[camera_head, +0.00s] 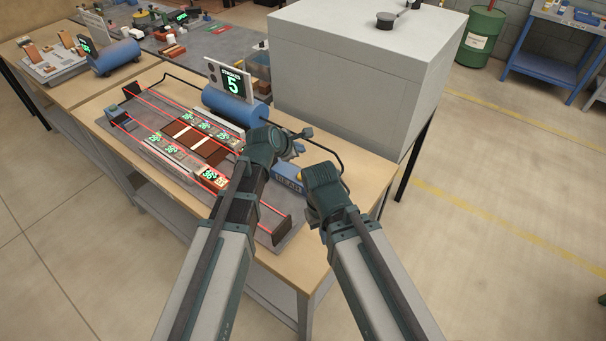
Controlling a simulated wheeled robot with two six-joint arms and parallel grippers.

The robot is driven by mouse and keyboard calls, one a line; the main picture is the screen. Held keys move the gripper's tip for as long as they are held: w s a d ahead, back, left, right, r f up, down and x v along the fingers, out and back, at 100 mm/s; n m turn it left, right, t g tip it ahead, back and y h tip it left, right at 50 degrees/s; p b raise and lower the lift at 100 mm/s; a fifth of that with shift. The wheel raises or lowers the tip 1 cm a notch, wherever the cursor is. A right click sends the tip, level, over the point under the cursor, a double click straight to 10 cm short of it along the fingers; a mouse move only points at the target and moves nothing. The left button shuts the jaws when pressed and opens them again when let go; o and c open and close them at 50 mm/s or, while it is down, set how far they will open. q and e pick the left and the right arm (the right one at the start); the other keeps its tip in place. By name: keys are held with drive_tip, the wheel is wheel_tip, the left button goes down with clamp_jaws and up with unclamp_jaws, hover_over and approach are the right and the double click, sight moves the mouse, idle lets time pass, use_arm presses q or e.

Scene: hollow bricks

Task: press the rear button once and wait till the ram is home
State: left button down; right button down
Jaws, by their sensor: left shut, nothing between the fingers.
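A grey press bed (112,124) with red lines along it lies on the wooden bench. Brown bricks (209,149) and parts with green number labels sit on it. A blue cylinder (236,107) stands behind the bed, under a display (233,82) reading 5. A small blue control box (286,178) lies between my two wrists, partly covered; I cannot make out its rear button. My left gripper (298,142) is shut and empty, above and behind the box. My right wrist is right of the box; its fingers are hidden. I cannot make out the ram's position.
A large grey cabinet (345,75) stands close behind and right of my grippers. A black hose (325,148) loops beside them. A second bench station with another blue cylinder (115,58) is at the far left. The bench's front right corner (300,268) is clear.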

sight(300, 177)
use_arm(q)
drive_tip(key=shift+f, duration=0.15)
use_arm(e)
drive_tip(key=shift+f, duration=0.15)
